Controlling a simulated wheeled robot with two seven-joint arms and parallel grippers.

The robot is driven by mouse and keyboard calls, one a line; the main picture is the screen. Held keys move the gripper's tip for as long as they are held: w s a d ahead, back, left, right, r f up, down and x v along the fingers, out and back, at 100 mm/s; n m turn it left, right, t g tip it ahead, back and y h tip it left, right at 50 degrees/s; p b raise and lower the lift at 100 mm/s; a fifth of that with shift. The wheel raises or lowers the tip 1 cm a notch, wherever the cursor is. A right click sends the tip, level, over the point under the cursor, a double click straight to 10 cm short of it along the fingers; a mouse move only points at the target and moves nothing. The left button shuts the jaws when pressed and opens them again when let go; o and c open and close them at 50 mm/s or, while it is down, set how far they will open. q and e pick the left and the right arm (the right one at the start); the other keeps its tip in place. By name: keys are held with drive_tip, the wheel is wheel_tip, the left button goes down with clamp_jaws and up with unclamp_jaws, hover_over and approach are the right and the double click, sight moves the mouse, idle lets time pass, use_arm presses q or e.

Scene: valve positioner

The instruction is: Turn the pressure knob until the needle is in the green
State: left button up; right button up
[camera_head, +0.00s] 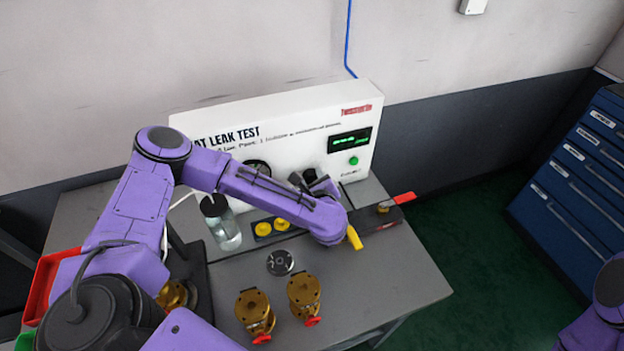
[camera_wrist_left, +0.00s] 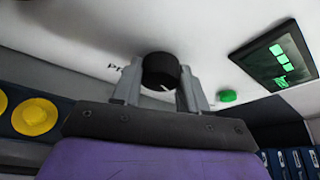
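The black pressure knob (camera_wrist_left: 160,70) with a white mark sits on the white test panel (camera_head: 300,125). In the left wrist view the two grey fingers of my left gripper (camera_wrist_left: 160,88) lie along both sides of the knob, with no clear gap to it. In the head view my left gripper (camera_head: 314,182) is at the panel's lower right, and the arm hides part of the panel. The dark round gauge (camera_head: 257,166) is partly hidden behind my left arm; its needle and green zone cannot be read. My right gripper is out of view.
A lit green display (camera_head: 349,142) and green button (camera_head: 353,160) are right of the knob. Yellow knobs (camera_head: 281,224), a clear bottle (camera_head: 226,232), brass valves (camera_head: 304,290) and a dark block with a red handle (camera_head: 376,217) stand on the grey table (camera_head: 385,275).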

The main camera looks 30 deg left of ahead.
use_arm(q)
drive_tip(key=shift+m, duration=0.3)
drive_tip(key=m+g+y, duration=0.1)
drive_tip(key=m+g+b, duration=0.1)
drive_tip(key=m, duration=0.1)
drive_tip(key=shift+w+d+m+y+b, duration=0.1)
drive_tip(key=shift+d+m+y+b, duration=0.05)
drive_tip(key=shift+m+y+b, duration=0.2)
drive_tip(key=shift+f+m+g+y+b, duration=0.1)
drive_tip(key=shift+m+g+y+b, duration=0.15)
drive_tip(key=shift+m+g+y, duration=0.45)
drive_tip(key=shift+m+g+y+b, duration=0.25)
drive_tip(key=shift+m+g, duration=0.05)
drive_tip(key=shift+m, duration=0.65)
drive_tip(key=o, duration=1.1)
drive_tip(key=shift+c, duration=0.2)
drive_tip(key=shift+d, duration=0.1)
